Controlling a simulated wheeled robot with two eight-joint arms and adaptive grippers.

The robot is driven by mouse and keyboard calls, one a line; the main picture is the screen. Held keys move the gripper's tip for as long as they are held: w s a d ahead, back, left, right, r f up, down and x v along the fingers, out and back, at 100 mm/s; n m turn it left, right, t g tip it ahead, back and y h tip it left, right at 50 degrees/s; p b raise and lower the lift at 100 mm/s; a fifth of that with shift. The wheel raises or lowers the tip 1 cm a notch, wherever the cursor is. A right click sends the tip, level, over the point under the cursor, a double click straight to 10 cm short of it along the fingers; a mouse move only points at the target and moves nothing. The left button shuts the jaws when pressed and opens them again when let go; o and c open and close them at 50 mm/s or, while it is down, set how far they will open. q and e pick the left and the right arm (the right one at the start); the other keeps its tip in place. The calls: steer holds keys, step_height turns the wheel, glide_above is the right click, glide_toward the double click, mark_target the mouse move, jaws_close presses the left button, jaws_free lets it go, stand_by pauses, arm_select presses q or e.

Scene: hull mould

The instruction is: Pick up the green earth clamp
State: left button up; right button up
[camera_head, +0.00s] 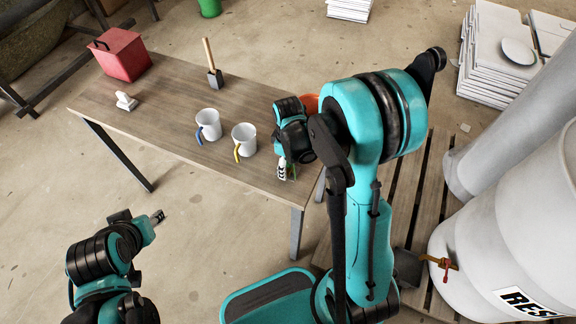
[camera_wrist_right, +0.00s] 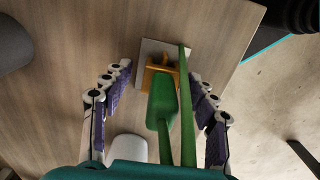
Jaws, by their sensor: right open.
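The green earth clamp (camera_wrist_right: 162,102) shows in the right wrist view with two long green arms and an orange-yellow part at its far end. It lies at a small pale plate (camera_wrist_right: 150,46) on the wooden table (camera_wrist_right: 75,80). My right gripper (camera_wrist_right: 160,78) is open, with one finger on each side of the clamp and visible gaps to both. In the head view my right gripper (camera_head: 283,172) is over the table's near right corner, and only a green sliver of the clamp (camera_head: 293,171) shows there. My left gripper (camera_head: 157,216) is off the table, its fingers too small to judge.
On the table stand a white mug with a blue handle (camera_head: 208,124), one with a yellow handle (camera_head: 244,139), a wooden-handled tool (camera_head: 213,66), a white block (camera_head: 126,102) and a red box (camera_head: 121,54). An orange object (camera_head: 310,103) is partly hidden behind my right arm.

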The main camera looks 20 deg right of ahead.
steer(key=shift+f, duration=0.15)
steer(key=shift+c, duration=0.7)
jaws_close()
steer(key=shift+r+p, duration=0.35)
steer(key=shift+r, duration=0.2)
steer(key=r, duration=0.1)
steer(key=r+p, duration=0.1)
steer(key=s+r+p, duration=0.1)
steer(key=r, duration=0.1)
steer(key=shift+d, duration=0.35)
steer(key=s+d+r+p, duration=0.6)
steer(key=s+d+r, duration=0.1)
steer(key=r, duration=0.3)
steer(key=shift+s, duration=0.45)
